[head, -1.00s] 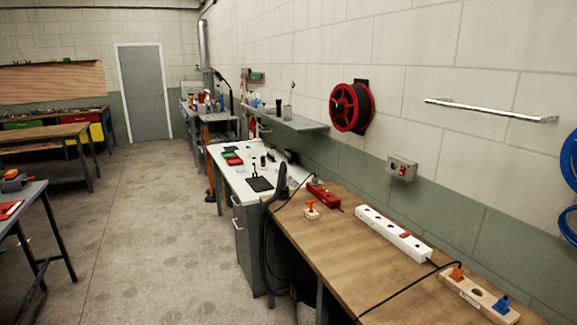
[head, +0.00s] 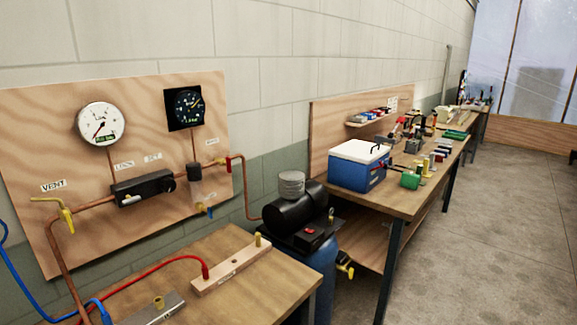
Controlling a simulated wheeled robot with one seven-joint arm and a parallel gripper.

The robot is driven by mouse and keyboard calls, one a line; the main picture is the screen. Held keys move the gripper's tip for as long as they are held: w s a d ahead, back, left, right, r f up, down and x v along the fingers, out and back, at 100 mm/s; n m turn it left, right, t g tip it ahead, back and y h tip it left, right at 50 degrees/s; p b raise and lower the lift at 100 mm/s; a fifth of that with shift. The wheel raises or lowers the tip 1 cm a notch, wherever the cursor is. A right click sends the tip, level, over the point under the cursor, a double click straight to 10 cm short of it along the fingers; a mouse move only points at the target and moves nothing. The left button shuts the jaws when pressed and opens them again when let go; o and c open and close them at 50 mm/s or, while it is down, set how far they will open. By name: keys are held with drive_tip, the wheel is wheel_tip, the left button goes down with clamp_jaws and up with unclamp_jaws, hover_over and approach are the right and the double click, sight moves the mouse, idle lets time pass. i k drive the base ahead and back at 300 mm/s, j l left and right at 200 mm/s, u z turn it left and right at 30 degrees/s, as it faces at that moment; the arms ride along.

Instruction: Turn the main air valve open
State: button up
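A plywood panel (head: 60,120) on the wall carries copper pipe, two gauges and several valves. A red-handled valve (head: 223,162) sits on the pipe at the panel's right edge, under a small label too blurred to read. A yellow-handled valve (head: 66,218) is at the left, below a label reading VENT. A blue-handled valve (head: 205,210) is low, below a clear bowl. Which one is the main air valve I cannot tell for sure. My gripper is not in view.
A wooden bench (head: 240,292) with hoses and a manifold block stands in front of the panel. A compressor with a blue tank (head: 318,262) stands right of it. Another bench (head: 415,205) holds a blue cooler (head: 358,165). The floor (head: 500,220) at right is open.

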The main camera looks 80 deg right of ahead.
sight(228, 163)
drive_tip(key=z, duration=2.35)
drive_tip(key=i+l+u, duration=0.3)
drive_tip(key=l+u, duration=0.35)
drive_tip(key=l, duration=0.2)
drive_tip(key=i+l+u, duration=0.15)
drive_tip(key=l+u, duration=0.15)
drive_tip(key=l, duration=0.25)
drive_tip(key=l+u, duration=0.3)
drive_tip(key=l, duration=0.2)
drive_tip(key=i, duration=0.05)
